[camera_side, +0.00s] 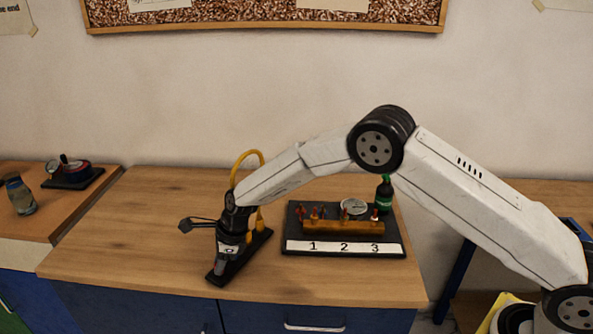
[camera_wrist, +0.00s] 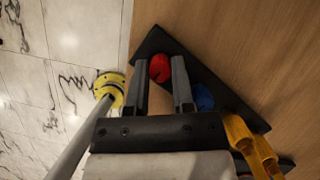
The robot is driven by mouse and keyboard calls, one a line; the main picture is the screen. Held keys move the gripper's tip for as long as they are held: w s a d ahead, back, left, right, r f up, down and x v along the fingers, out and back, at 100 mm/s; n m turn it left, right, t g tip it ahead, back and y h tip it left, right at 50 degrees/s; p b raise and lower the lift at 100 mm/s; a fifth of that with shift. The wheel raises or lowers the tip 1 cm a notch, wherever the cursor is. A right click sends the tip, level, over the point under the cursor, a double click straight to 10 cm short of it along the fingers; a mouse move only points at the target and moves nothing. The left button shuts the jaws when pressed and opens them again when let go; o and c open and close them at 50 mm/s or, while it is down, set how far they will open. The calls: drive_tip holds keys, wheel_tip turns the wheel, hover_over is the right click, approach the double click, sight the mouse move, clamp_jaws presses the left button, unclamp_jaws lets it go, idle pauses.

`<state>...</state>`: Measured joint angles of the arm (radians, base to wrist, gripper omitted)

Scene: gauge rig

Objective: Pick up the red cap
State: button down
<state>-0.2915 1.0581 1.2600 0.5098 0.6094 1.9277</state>
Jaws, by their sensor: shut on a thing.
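The red cap (camera_wrist: 159,70) sits between the two fingertips of my gripper (camera_wrist: 160,82) in the wrist view, near one end of a black base plate (camera_wrist: 228,101). The fingers are shut on it, one on each side. A blue cap (camera_wrist: 203,98) is on the same plate, just right of the right finger. In the side view my gripper (camera_side: 220,266) points down at the near end of the black plate (camera_side: 256,245). The red cap cannot be made out there. Whether it is clear of the plate cannot be told.
Yellow parts (camera_wrist: 254,148) stand farther along the plate. Right of it is a black board (camera_side: 395,243) marked 1, 2, 3, with a gauge (camera_side: 353,207) and a green bottle (camera_side: 384,194). The wooden tabletop (camera_side: 120,245) is clear to the left. Its front edge is close to my gripper.

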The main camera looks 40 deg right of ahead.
drive_tip(key=shift+r, duration=0.15)
drive_tip(key=shift+r, duration=0.55)
wheel_tip(320, 180, up, 2)
drive_tip(key=s+d+r, duration=0.4)
drive_tip(key=s+r, duration=0.5)
drive_tip(key=s, duration=0.4)
drive_tip(key=shift+s+d+r, duration=0.15)
drive_tip(key=shift+r, duration=0.15)
idle(0.3)
